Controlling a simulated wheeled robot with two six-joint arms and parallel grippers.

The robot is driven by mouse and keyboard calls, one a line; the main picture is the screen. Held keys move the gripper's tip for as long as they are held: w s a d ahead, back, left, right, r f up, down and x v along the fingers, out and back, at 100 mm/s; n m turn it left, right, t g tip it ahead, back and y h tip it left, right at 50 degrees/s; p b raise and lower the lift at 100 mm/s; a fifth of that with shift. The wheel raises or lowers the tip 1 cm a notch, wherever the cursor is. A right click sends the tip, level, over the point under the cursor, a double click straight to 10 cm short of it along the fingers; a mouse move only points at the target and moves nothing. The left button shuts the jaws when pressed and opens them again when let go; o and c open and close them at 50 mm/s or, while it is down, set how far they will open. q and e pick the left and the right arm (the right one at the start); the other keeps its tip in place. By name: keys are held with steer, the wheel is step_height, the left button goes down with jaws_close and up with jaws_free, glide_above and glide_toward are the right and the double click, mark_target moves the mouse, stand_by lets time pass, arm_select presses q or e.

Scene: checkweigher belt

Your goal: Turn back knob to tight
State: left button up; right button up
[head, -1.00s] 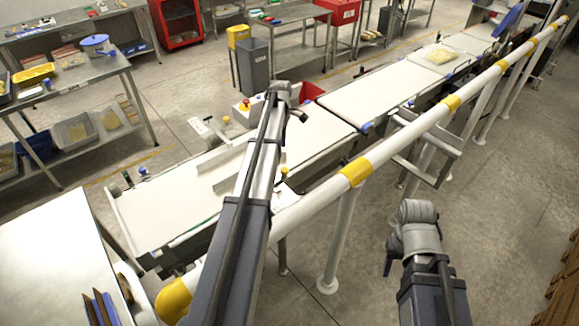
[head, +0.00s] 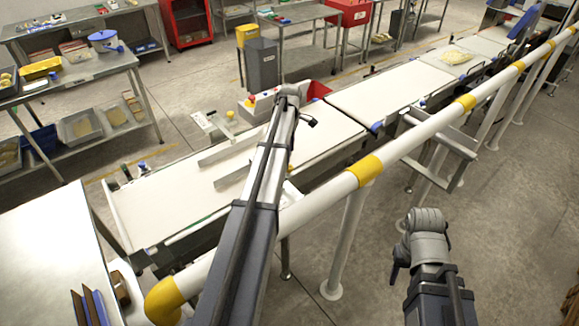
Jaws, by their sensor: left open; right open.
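A yellow knob (head: 230,115) stands on the bracket at the far side of the checkweigher belt (head: 160,205), beside the guide rails. I cannot tell which one is the back knob, nor how tight any is. My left arm reaches across the white rail over the belt; its gripper (head: 308,121) is small, dark and partly hidden at the far end, apart from these knobs. My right gripper (head: 397,264) is on the near side of the rail, over the floor, away from the belt.
The white rail with yellow bands (head: 320,202) runs along the near side of the belt. A white table (head: 45,240) is at the lower left. A red emergency button (head: 251,100) sits behind the belt. More conveyor (head: 390,95) continues right. The floor at right is clear.

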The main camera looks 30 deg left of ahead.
mark_target(289, 169)
arm_select(q)
steer(key=f+b, duration=0.6)
steer(key=shift+s+f, duration=0.2)
steer(key=shift+f, duration=0.2)
steer(key=shift+c, duration=0.3)
jaws_close()
